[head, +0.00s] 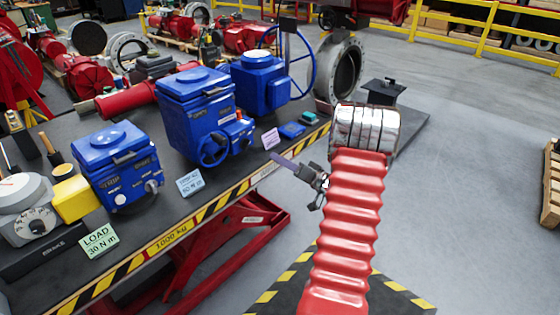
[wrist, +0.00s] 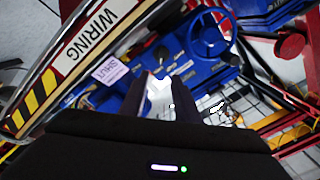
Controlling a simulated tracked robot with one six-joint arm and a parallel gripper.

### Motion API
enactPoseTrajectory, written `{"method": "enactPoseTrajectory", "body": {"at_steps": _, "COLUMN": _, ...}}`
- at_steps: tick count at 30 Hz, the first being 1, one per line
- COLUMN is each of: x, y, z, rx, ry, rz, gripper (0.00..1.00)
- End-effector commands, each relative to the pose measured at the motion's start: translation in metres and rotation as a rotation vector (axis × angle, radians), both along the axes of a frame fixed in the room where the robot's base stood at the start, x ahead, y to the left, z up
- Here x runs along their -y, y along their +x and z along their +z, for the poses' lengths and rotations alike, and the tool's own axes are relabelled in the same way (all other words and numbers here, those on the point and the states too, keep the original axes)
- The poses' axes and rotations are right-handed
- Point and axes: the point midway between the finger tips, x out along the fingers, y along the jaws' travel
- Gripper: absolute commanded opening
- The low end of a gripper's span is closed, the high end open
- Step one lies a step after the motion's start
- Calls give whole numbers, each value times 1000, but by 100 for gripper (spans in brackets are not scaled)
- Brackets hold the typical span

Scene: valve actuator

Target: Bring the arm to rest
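My arm, with its red ribbed sleeve (head: 345,225) and silver joint (head: 366,128), rises in the right half of the head view. My gripper (head: 288,166) points left from it, off the bench's front edge, near the blue actuators. In the wrist view two dark fingers of my gripper (wrist: 160,82) stand apart with a gap between them. Background blue and a pale patch show through the gap, and I see nothing clearly held. A blue actuator with a handwheel (wrist: 208,38) lies beyond the fingertips in the wrist view.
The dark bench (head: 140,222) with a striped edge carries a blue actuator (head: 117,165), a larger handwheel actuator (head: 200,115), another blue unit (head: 260,82) and several label cards. A grey flanged valve (head: 343,72) stands behind my arm. Open floor (head: 470,165) lies to the right.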

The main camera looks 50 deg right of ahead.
Motion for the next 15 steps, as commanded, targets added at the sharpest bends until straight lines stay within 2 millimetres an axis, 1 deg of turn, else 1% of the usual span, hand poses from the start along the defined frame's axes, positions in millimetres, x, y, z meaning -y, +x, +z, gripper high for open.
{"method": "enactPoseTrajectory", "body": {"at_steps": 12, "x": 0, "y": 0, "z": 0, "rx": 0, "ry": -15, "rz": 0, "gripper": 29}}
{"method": "enactPoseTrajectory", "body": {"at_steps": 14, "x": 2, "y": 0, "z": -4, "rx": -13, "ry": -39, "rz": -5, "gripper": 29}}
{"method": "enactPoseTrajectory", "body": {"at_steps": 15, "x": 4, "y": 0, "z": -9, "rx": -33, "ry": -63, "rz": -16, "gripper": 29}}
